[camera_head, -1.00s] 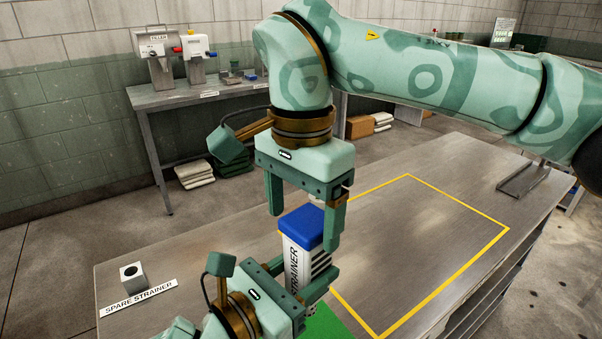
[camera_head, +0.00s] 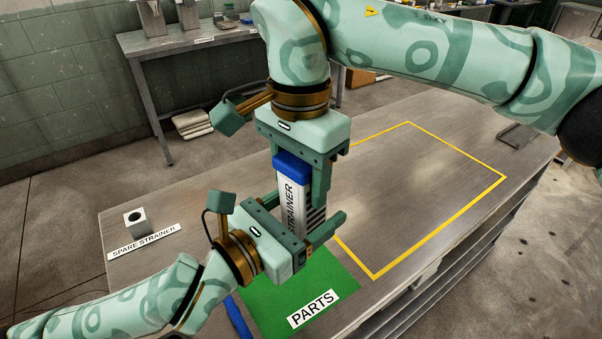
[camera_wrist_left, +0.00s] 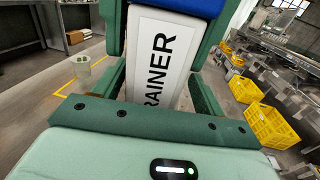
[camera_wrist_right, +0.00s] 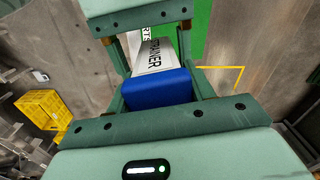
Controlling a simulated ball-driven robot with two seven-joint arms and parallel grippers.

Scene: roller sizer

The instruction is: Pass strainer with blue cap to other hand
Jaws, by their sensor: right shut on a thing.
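The strainer (camera_head: 289,205) is a white upright block with a blue cap (camera_head: 292,166) on top and black lettering and dark slots on its sides. My right gripper (camera_head: 300,180) comes from above and is shut on its upper part, at the cap; the right wrist view shows the blue cap (camera_wrist_right: 158,89) between the fingers. My left gripper (camera_head: 305,222) is open around the lower part, its fingers apart on both sides. In the left wrist view the strainer's lettered face (camera_wrist_left: 160,60) stands between those fingers with gaps beside it. The strainer's bottom is hidden.
A green PARTS mat (camera_head: 290,290) lies below on the metal table (camera_head: 420,200). A yellow outlined area (camera_head: 440,218) to the right is clear. A SPARE STRAINER label (camera_head: 144,243) and small grey holder (camera_head: 136,221) are at the left. A blue strip (camera_head: 238,318) lies beside the mat.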

